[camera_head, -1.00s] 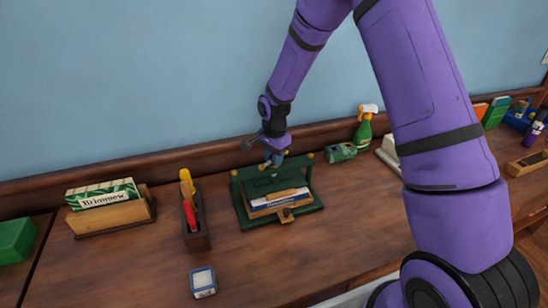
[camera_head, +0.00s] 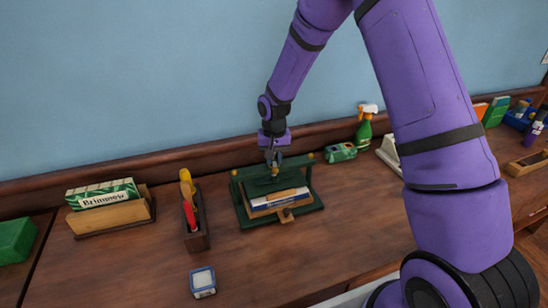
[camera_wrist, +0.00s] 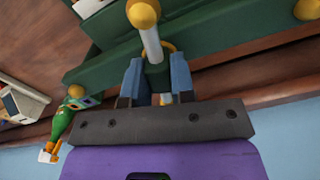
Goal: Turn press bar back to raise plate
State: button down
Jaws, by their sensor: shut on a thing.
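The green press (camera_head: 240,196) stands on the wooden desk, with brass knobs on top of its frame. Its green plate (camera_head: 272,186) sits above a blue-and-white book (camera_head: 275,204). My gripper (camera_head: 273,157) is over the middle of the press, pointing down. In the wrist view, the two blue fingers (camera_wrist: 157,70) are on either side of the press bar, shut on it. A grey stretch of the bar (camera_wrist: 151,43) ends in a yellow ball (camera_wrist: 143,14) beyond the fingers.
To the left are a pen tray (camera_head: 199,232) and a wooden holder with a green-and-white box (camera_head: 107,193). A small blue-and-white box (camera_head: 203,281) lies in front. A green spray bottle (camera_head: 364,130) and green box (camera_head: 341,152) stand to the right. Desk in front of the press is clear.

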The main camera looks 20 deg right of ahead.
jog(key=n, duration=0.6)
jog(key=shift+n, duration=0.3)
jog(key=n, duration=0.6)
dwell(0.4)
jog(key=c, duration=1)
grip_release()
jog(key=shift+o, duration=0.2)
jog(key=shift+r, duration=0.1)
notch_tip(320, 180, up, 9)
jog(key=shift+r, duration=0.8)
